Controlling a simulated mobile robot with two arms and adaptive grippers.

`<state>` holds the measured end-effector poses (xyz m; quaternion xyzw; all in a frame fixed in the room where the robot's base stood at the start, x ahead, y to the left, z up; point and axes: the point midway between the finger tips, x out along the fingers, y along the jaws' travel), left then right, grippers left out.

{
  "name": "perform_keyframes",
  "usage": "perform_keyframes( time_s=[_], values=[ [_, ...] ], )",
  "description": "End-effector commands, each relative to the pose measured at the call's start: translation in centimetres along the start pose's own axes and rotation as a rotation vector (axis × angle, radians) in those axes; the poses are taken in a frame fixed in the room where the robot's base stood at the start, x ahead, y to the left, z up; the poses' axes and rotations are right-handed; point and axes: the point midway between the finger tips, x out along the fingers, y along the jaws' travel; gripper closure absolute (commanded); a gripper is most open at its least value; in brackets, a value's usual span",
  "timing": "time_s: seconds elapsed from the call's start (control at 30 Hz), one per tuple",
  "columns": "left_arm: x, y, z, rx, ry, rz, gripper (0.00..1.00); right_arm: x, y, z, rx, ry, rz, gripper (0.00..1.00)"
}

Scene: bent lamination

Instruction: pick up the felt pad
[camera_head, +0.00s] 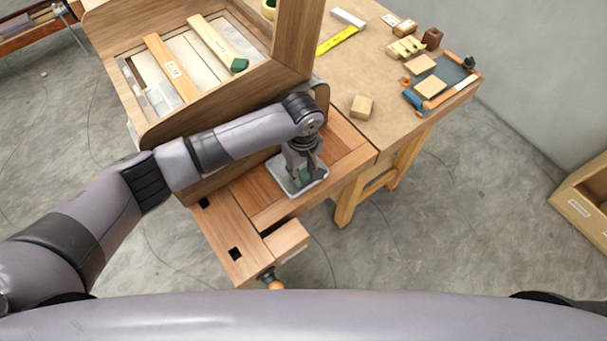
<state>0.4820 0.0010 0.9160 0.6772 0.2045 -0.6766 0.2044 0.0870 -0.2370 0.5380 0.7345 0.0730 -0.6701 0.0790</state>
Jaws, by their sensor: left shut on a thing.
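My left gripper (303,173) points down over a small grey tray (284,184) on the front part of the wooden bench. It is shut on a small green piece, which looks like the felt pad (305,174). The fingers and wrist hide most of the pad, and I cannot tell whether it still touches the tray. My right gripper is not in view.
A large wooden case (215,93) stands close behind my left forearm and holds wooden strips and a dark green piece (239,65). A wooden block (361,107), a yellow rule (337,40) and a blue-grey tray (440,82) lie on the bench.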

Motion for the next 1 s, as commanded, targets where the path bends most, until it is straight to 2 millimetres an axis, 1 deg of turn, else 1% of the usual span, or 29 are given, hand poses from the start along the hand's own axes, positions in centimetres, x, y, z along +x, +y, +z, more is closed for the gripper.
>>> perform_keyframes(
  time_s=[0.17, 0.33, 0.47, 0.57, 0.8, 0.83, 0.87, 1.0],
  values=[
    [0.0, 0.0, 0.0, 0.0, 0.0, 0.0, 0.79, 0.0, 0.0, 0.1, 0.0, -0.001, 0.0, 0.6],
    [-0.6, 0.0, 0.0, 0.0, -0.001, 0.0, 0.79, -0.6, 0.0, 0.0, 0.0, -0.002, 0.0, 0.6],
    [-1.5, 0.0, 0.1, 0.0, -0.001, 0.0, 0.79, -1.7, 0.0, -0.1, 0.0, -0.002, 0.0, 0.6],
    [-2.7, 0.0, 0.1, -0.001, -0.002, 0.0, 0.79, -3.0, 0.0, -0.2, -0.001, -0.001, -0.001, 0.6],
    [-6.6, 0.0, 0.1, 0.0, -0.002, 0.0, 0.79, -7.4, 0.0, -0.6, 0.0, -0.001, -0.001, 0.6],
    [-7.1, 0.0, 0.1, 0.0, -0.002, 0.0, 0.79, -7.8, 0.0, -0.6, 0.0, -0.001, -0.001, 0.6],
    [-7.6, 0.1, 0.0, 0.001, -0.001, 0.005, 0.79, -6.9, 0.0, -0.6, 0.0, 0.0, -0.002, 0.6],
    [-11.9, 0.1, 0.0, 0.002, 0.001, 0.006, 0.79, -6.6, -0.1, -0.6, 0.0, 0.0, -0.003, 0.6]
  ],
)
